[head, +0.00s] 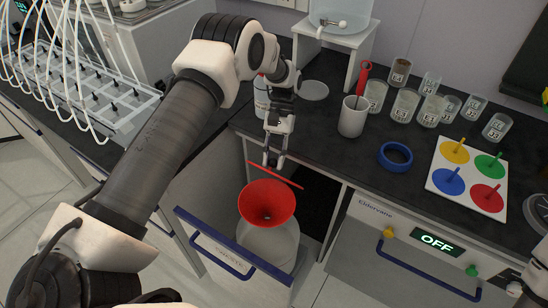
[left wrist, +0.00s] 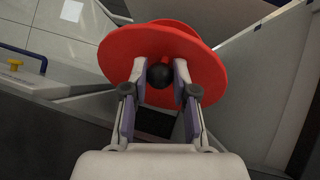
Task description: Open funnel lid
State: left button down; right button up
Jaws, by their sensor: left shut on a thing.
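The red funnel lid (head: 286,179) is a thin disc seen nearly edge-on in the head view, tilted down to the right. It is above the red funnel (head: 267,203), whose mouth is uncovered. The funnel sits on a pale, translucent bottle (head: 268,244) in the open drawer. My left gripper (head: 272,160) is shut on the lid's black knob (left wrist: 160,75). In the left wrist view, the lid (left wrist: 115,60) spreads around the fingertips (left wrist: 155,82) and hides most of the funnel. My right gripper is not in view.
The drawer front has a blue handle (head: 222,257). On the black counter stand several labelled beakers (head: 405,104), a white cup (head: 353,117), a blue tape ring (head: 395,157) and a board with coloured discs (head: 468,175). A tubing rack (head: 90,90) stands at left.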

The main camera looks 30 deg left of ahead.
pick_arm(q)
jog(key=shift+r, duration=0.1)
jog(key=c, duration=0.9)
grip_release()
jog(key=shift+s, duration=0.1)
jog(key=v, duration=1.2)
